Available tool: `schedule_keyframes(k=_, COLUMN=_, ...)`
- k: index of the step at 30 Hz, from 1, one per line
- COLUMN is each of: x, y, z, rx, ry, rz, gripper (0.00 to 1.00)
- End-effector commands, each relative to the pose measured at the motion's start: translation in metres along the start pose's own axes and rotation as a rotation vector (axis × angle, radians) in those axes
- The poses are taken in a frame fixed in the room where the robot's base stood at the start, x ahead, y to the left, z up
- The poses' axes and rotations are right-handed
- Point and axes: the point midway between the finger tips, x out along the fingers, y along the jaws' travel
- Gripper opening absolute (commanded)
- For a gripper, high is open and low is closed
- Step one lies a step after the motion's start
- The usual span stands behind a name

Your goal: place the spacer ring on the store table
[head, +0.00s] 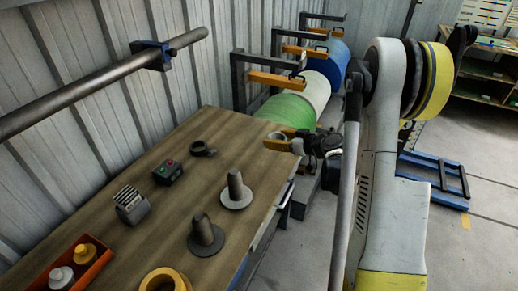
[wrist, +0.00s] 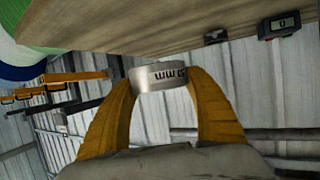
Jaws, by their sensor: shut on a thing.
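My gripper (wrist: 165,85) is shut on the spacer ring (wrist: 160,76), a silvery band with dark markings, held between two orange fingers in the wrist view. In the head view my gripper (head: 283,141) is at the far right corner of the wooden table (head: 150,215); the ring is not clearly visible there. The table top also shows in the wrist view (wrist: 150,35), which looks upside down. I cannot tell whether the ring touches the table.
Coloured rolls (head: 287,110) stand beyond. The table's far end is clear.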

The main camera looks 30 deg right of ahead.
Motion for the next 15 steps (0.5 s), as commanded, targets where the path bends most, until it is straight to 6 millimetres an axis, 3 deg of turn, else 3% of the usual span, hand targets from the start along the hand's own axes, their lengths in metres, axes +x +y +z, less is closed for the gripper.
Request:
schedule_keyframes(k=3, x=0.038, y=-0.001, z=0.009, rx=-0.002, ry=0.000, rz=-0.004, gripper=0.21)
schedule_keyframes(k=9, x=0.087, y=0.001, z=0.015, rx=-0.001, ry=0.000, rz=-0.002, gripper=0.21)
schedule_keyframes(k=15, x=0.106, y=0.002, z=0.016, rx=0.001, ry=0.000, rz=-0.001, gripper=0.21)
